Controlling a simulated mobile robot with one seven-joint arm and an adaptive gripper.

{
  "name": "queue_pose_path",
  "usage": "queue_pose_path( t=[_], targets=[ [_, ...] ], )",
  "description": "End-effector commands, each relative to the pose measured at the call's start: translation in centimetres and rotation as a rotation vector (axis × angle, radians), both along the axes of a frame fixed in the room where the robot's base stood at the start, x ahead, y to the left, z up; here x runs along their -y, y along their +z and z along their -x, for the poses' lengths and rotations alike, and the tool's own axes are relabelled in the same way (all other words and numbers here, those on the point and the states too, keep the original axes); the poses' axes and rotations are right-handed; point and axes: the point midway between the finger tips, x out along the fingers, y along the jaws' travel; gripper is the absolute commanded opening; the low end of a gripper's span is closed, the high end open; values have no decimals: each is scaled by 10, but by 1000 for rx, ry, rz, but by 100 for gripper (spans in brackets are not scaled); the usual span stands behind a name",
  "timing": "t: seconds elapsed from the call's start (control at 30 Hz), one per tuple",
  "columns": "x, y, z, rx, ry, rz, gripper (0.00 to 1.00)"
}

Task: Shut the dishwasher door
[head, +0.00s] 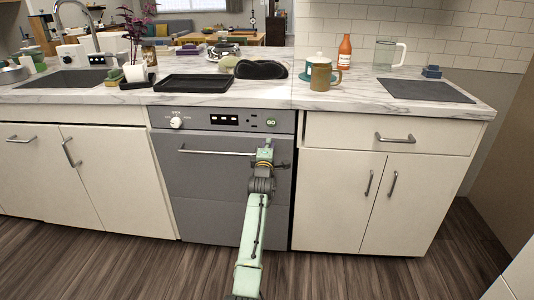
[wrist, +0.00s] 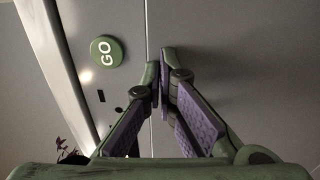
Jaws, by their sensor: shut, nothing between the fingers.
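The dishwasher (head: 215,190) is grey and stands under the counter between white cabinets. Its door (head: 195,180) is upright and looks flush or nearly flush below the control panel (head: 220,120). I cannot tell if a small gap is left. A horizontal bar handle (head: 215,152) crosses the door's top. My gripper (head: 265,148) is at the door's upper right, by the handle's right end. In the wrist view my gripper (wrist: 160,76) has its fingertips together, empty, in front of the seam beside the panel with the green GO button (wrist: 105,51). Contact with the door is unclear.
A marble counter (head: 300,92) runs above, with a black tray (head: 195,83), mugs and an orange bottle (head: 344,52) on it. White cabinets with handles stand left and right (head: 335,185). The wood floor (head: 120,260) in front is clear.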

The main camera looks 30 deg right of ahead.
Motion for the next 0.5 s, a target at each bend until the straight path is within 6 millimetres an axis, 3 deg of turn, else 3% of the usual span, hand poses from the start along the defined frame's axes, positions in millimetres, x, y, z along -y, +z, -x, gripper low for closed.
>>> queue_pose_path(
  t=[0.2,0.5],
  targets=[
    [13,6,-19,-106,-1,-70,0],
    [20,5,-30,-171,0,-115,0]
  ],
)
